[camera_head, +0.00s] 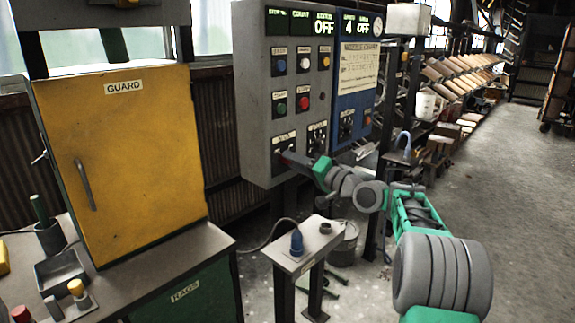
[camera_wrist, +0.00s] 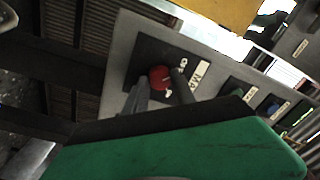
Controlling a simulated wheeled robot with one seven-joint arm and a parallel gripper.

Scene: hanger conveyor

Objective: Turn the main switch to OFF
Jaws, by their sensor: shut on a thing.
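The main switch is a red rotary knob (camera_wrist: 160,77) on a dark plate, beside a label (camera_wrist: 198,75) whose visible letters start with "MA". My gripper (camera_wrist: 160,92) is at the knob, with its two dark fingers closed around it. In the head view my gripper (camera_head: 285,157) reaches the lower left of the grey control panel (camera_head: 252,90), and it hides most of the knob there. The knob's exact pointer position is hard to read.
A blue panel (camera_head: 345,110) with its own display stands right of the grey one. A yellow guard door (camera_head: 140,180) stands to the left. A small pedestal (camera_head: 305,245) with a blue knob stands below my arm. The floor at right is clear.

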